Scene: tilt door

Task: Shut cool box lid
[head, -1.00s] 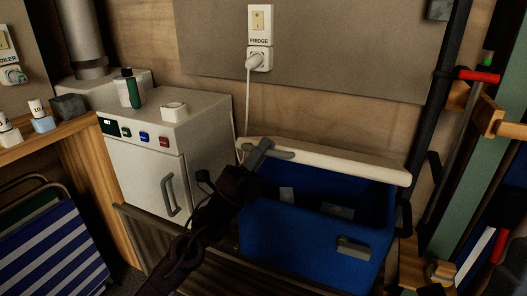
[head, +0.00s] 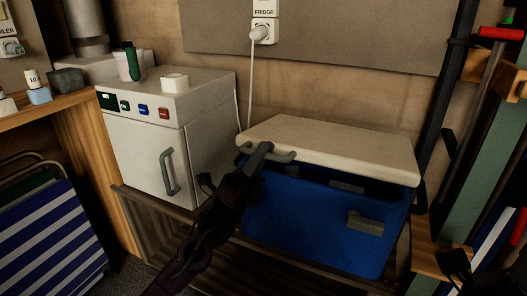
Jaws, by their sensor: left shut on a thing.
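The cool box (head: 320,222) is a blue tub with a grey latch (head: 365,223) on its front. Its off-white lid (head: 335,145) is tilted, hinged at the back, with a gap showing dark interior between its front edge and the tub's rim. My left gripper (head: 264,153) is shut on the grey handle (head: 285,156) at the lid's left front corner. My left arm comes up from the bottom and covers the tub's left side. A dark part at the lower right edge may be my right gripper, but I cannot be sure.
A white fridge (head: 145,160) with a grey handle stands left of the cool box. A wooden slatted stand (head: 150,225) lies below. A dark pole (head: 447,100) and wooden rack are close on the right. The wall socket (head: 264,32) hangs above with a cable.

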